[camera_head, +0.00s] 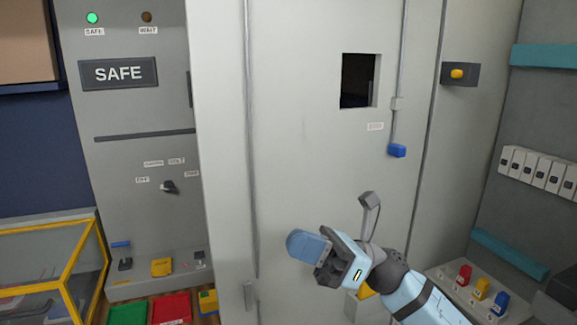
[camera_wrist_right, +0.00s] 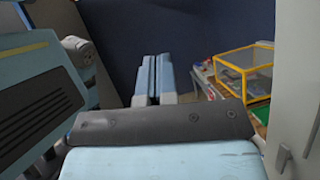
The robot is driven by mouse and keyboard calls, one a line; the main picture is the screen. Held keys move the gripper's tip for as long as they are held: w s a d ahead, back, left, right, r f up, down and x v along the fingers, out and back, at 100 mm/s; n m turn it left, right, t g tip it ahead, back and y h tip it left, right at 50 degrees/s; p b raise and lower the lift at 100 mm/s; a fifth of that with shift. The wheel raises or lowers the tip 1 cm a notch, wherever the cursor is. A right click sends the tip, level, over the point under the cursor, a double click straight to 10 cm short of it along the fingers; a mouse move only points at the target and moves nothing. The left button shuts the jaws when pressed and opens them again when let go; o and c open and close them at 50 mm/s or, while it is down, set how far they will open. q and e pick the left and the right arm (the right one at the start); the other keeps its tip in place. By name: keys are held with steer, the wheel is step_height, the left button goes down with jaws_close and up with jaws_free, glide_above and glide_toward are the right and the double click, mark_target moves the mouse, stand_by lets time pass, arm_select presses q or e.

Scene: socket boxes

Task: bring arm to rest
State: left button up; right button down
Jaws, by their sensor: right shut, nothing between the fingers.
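My right arm comes in from the lower right in the head view. Its gripper (camera_head: 300,243) is in front of the grey cabinet door (camera_head: 310,160), shut and empty. In the right wrist view the two pale blue fingers (camera_wrist_right: 153,78) lie side by side, with a dark blue wall behind them. Whether the gripper touches the door cannot be told. My left gripper is not in view in the head view.
A panel at left has a SAFE sign (camera_head: 118,73) and a lit green lamp (camera_head: 92,18). A yellow-framed clear case (camera_head: 45,265) stands lower left, near green (camera_head: 128,312) and red (camera_head: 170,308) trays. A bench with coloured plugs (camera_head: 482,288) is at lower right.

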steer(key=d+f+n+t+h, duration=0.35)
steer(key=f+n+t, duration=0.4)
steer(key=n, duration=0.35)
steer(key=d+f+n+t+h, duration=0.3)
steer(key=f+n+t+h, duration=0.2)
steer(key=f+n+t, duration=0.5)
steer(key=d+f+n+t+h, duration=0.45)
steer(key=f+n, duration=0.35)
steer(key=n, duration=0.5)
steer(key=s+d+f+m+g+h, duration=0.3)
steer(key=s+f+m, duration=0.3)
steer(key=s+f, duration=0.3)
steer(key=s+d+f+m+g+h, duration=0.4)
steer(key=s+f+m, duration=0.3)
steer(key=f, duration=0.6)
steer(key=shift+s+p, duration=0.4)
steer(key=shift+s, duration=0.85)
